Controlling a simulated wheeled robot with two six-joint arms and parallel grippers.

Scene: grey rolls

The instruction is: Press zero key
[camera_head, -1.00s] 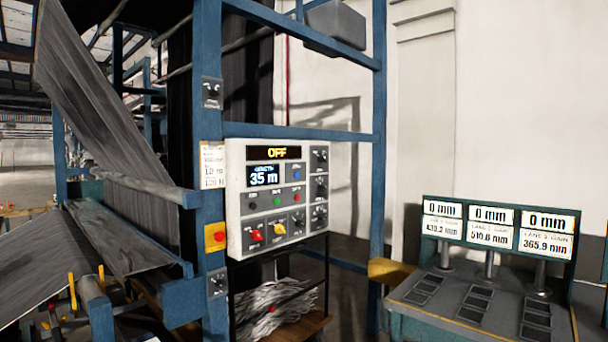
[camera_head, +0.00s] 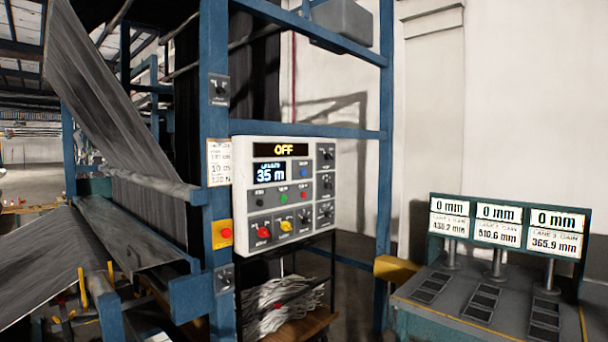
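A white control panel (camera_head: 244,195) is fixed to a blue frame in the middle of the view. Its top display (camera_head: 284,150) reads OFF and its length display (camera_head: 269,173) reads 35 m. Small black, green, red and blue buttons and several knobs sit on it, with a red knob (camera_head: 264,232) and a yellow knob (camera_head: 286,226) low down. The small labels are too blurred to read, so I cannot tell which is the zero key. Neither of my grippers is in view.
A blue upright (camera_head: 215,120) stands left of the panel, with a yellow box with a red button (camera_head: 222,233) on it. Grey fabric (camera_head: 110,100) hangs at the left. A bench (camera_head: 460,310) with three displays reading 0 mm stands at the right.

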